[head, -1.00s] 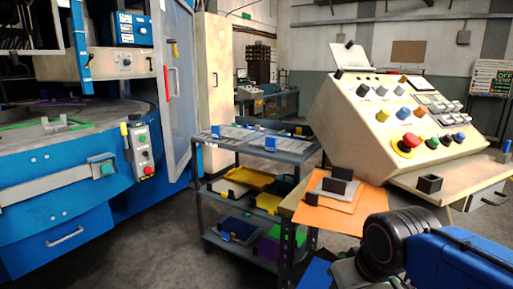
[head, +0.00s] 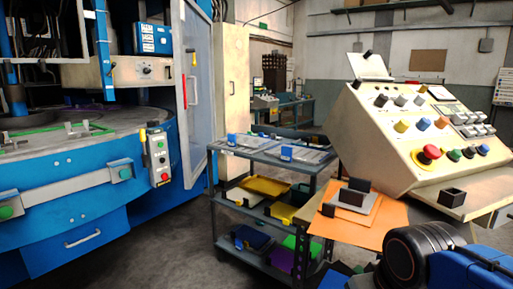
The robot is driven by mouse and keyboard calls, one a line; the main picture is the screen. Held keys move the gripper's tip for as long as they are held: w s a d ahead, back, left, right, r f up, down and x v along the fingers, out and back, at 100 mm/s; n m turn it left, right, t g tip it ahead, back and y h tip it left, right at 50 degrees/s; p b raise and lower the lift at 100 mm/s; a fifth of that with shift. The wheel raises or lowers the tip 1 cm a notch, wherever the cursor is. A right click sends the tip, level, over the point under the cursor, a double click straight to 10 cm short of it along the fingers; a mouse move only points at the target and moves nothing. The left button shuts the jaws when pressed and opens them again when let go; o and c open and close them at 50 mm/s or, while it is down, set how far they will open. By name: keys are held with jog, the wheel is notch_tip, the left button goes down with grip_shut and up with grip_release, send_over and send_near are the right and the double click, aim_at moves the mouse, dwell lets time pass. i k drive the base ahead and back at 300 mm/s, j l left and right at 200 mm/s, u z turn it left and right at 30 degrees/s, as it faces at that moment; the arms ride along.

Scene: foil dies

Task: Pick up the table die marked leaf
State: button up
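No leaf mark can be made out on anything in the head view. A blue machine's round grey table (head: 105,145) at left carries a green strip (head: 60,138) and small grey metal pieces (head: 78,130). I cannot tell whether any of these is a die. On the cart's top shelf lie flat grey plates with blue blocks (head: 287,152), too small to read. Part of my blue and black arm shows at the bottom right. My gripper is outside the view.
A grey cart (head: 262,164) with coloured bins stands in the middle. A beige control console (head: 420,120) is at right, by an orange sheet (head: 375,225) bearing grey and dark blocks. An open machine door (head: 198,95) stands left of the cart. Grey floor (head: 150,250) is clear in front.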

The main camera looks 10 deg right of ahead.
aim_at(245, 140)
jog(key=i+j, duration=0.35)
jog(key=j, duration=0.3)
jog(key=i+j+z, duration=0.1)
jog(key=i+j, duration=0.25)
jog(key=j, duration=0.3)
